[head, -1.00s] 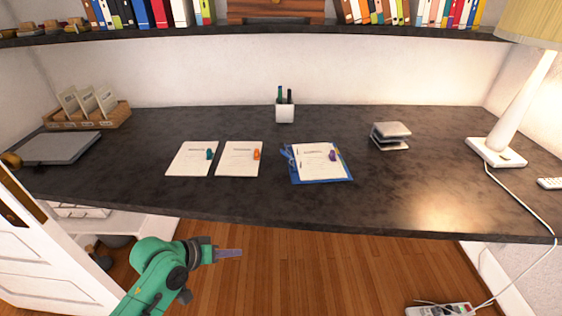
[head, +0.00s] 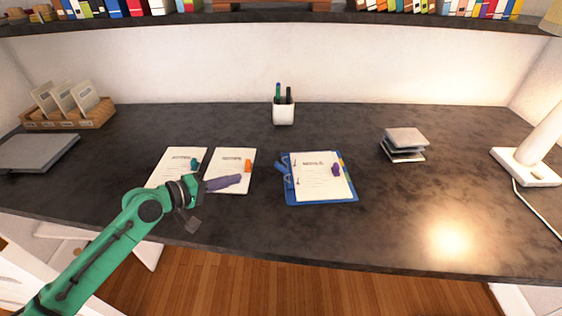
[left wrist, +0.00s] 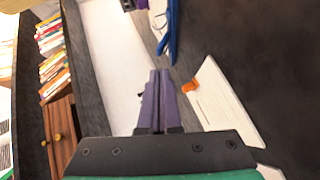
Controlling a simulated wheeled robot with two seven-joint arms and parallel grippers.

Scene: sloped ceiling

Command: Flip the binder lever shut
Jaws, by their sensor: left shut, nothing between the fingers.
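A blue binder (head: 287,198) lies open on the dark desk, right of the two paper stacks. White paper (head: 318,180) with a purple clip lies on it. The binder's blue lever mechanism (head: 284,169) shows at its left edge; I cannot tell the lever's exact angle. In the left wrist view part of the binder (left wrist: 172,35) shows at the top. My left gripper (head: 239,180) is shut and empty, over the front of the second paper stack, left of the binder and apart from it. Its purple fingers (left wrist: 155,75) are together in the left wrist view. My right gripper is not in view.
Two paper stacks (head: 178,163) with a teal clip and an orange clip (head: 248,166) lie left of the binder. A white pen cup (head: 284,113) stands behind it. A grey tiered tray (head: 404,138) and a lamp (head: 533,160) stand right. The desk's front right is clear.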

